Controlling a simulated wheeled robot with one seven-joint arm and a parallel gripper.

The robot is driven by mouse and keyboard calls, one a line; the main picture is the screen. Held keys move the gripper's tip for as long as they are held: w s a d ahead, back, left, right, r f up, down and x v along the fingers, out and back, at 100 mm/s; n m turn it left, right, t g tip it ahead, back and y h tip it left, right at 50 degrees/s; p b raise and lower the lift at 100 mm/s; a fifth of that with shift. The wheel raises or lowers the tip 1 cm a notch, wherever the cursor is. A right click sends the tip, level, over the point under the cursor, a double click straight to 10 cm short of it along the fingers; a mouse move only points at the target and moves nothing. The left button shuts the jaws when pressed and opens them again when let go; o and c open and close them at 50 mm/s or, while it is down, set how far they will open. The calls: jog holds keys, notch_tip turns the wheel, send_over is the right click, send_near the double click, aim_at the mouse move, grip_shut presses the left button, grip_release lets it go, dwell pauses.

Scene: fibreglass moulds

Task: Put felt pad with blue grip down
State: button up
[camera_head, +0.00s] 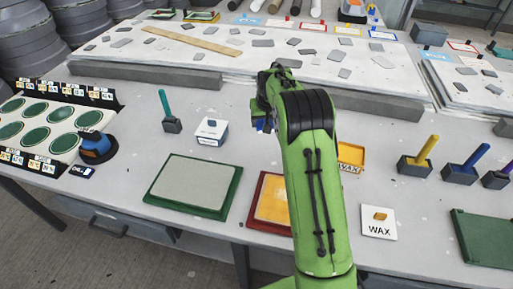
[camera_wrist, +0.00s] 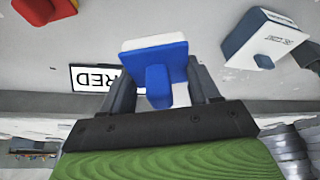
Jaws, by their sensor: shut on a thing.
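The felt pad with blue grip (camera_wrist: 153,62) is between my gripper's fingers in the wrist view. Its blue grip faces the camera and its white pad shows along the far edge. My gripper (camera_wrist: 152,88) is shut on the blue grip. In the head view my green arm reaches over the table and hides most of the gripper. Only a small blue part of the felt pad (camera_head: 261,125) shows beside the arm. Whether the pad touches the table cannot be told.
A white and blue box (camera_head: 212,132) stands left of my gripper, by a teal-handled tool in a grey block (camera_head: 171,124). A RED label (camera_wrist: 93,78) lies near the pad. Green-framed (camera_head: 226,205) and red-framed (camera_head: 251,219) boards are in front. A yellow tray (camera_head: 352,153) is right.

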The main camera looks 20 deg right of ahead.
aim_at(262, 144)
notch_tip(262, 144, down, 10)
jog(key=shift+r+b, duration=0.2)
jog(key=shift+b, duration=0.7)
jog(key=shift+f, duration=0.2)
jog(key=o, duration=1)
jog(key=shift+s, duration=0.1)
jog(key=shift+r, duration=0.1)
